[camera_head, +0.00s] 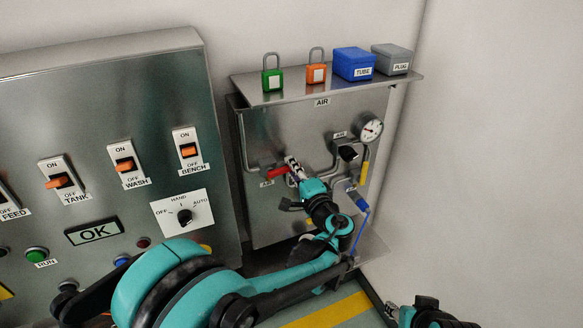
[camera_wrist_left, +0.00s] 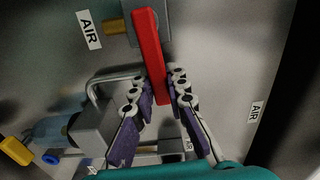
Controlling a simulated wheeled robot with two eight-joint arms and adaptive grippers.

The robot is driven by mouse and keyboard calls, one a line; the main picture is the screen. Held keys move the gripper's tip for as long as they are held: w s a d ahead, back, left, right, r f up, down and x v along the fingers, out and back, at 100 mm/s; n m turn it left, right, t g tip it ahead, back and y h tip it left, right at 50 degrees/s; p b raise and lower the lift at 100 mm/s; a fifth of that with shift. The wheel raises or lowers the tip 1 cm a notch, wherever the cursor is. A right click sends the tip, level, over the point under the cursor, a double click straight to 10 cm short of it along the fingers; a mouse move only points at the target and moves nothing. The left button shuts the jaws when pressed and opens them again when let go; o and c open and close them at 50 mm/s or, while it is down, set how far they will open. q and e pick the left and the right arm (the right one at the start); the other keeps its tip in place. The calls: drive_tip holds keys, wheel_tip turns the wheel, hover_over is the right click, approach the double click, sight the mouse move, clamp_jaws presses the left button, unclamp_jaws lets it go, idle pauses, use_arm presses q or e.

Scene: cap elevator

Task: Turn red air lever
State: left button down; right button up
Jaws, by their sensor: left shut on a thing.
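The red air lever (camera_head: 277,173) sticks out to the right from its valve on the steel AIR panel (camera_head: 270,140). In the left wrist view the red lever (camera_wrist_left: 148,45) is a long bar, its lower end between the two fingers. My left gripper (camera_head: 291,165) is at the lever's right end and shut on it. Its white-tipped purple fingers (camera_wrist_left: 162,92) lie on both sides of the bar. My right gripper (camera_head: 393,309) shows only in part at the bottom edge; its jaw state is unclear.
A shelf above holds a green padlock (camera_head: 272,77), an orange padlock (camera_head: 316,72), a blue TUBE box (camera_head: 353,64) and a grey PLUG box (camera_head: 393,59). A gauge (camera_head: 369,129) and pipes sit right of the lever. A switch cabinet (camera_head: 100,120) stands left.

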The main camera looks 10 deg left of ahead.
use_arm(q)
drive_tip(key=shift+f+m, duration=0.3)
drive_tip(key=shift+m, duration=0.2)
drive_tip(key=c, duration=1.5)
unclamp_jaws()
drive_tip(key=v, duration=1.2)
drive_tip(key=shift+a, duration=0.1)
